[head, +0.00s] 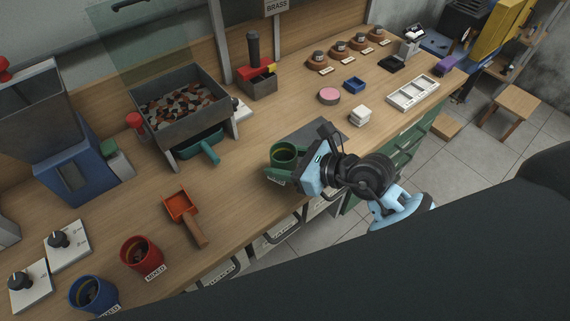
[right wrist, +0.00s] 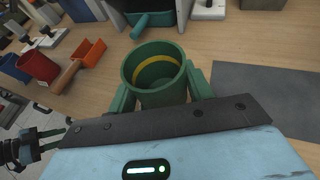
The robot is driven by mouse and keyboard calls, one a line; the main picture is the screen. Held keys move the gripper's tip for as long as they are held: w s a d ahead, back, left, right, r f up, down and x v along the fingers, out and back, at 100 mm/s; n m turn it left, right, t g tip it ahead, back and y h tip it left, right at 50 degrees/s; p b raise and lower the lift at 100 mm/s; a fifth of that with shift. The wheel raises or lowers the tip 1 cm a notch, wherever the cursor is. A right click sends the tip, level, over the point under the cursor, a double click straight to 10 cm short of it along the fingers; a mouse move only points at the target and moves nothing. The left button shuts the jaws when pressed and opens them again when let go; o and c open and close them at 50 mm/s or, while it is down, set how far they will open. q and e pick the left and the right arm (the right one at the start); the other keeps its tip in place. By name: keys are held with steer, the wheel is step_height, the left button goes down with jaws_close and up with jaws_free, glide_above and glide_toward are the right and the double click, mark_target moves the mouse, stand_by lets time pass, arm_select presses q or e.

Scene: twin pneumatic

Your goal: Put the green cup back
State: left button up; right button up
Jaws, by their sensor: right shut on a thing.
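The green cup (head: 284,154) is upright near the front edge of the workbench, beside a dark grey mat (head: 328,128). It also shows in the right wrist view (right wrist: 155,77), with a yellow band inside. My right gripper (head: 286,168) is shut on the cup, with a green finger on either side. I cannot tell whether the cup's base touches the bench. A dark gripper with thin fingers, apparently my left gripper (right wrist: 50,140), shows at the left edge of the right wrist view. It is too small to tell its state.
A red cup (head: 141,254) and a blue cup (head: 93,292) stand at the front left. An orange scoop (head: 184,213) lies between them and the green cup.

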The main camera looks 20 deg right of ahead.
mark_target(285, 166)
steer(key=shift+w+d, duration=0.3)
steer(key=shift+w, duration=0.45)
steer(key=shift+f, duration=1.8)
steer(key=shift+f, duration=0.2)
steer(key=o, duration=1)
steer(key=shift+r, duration=0.2)
steer(key=b+v, duration=0.1)
steer(key=v, duration=1.1)
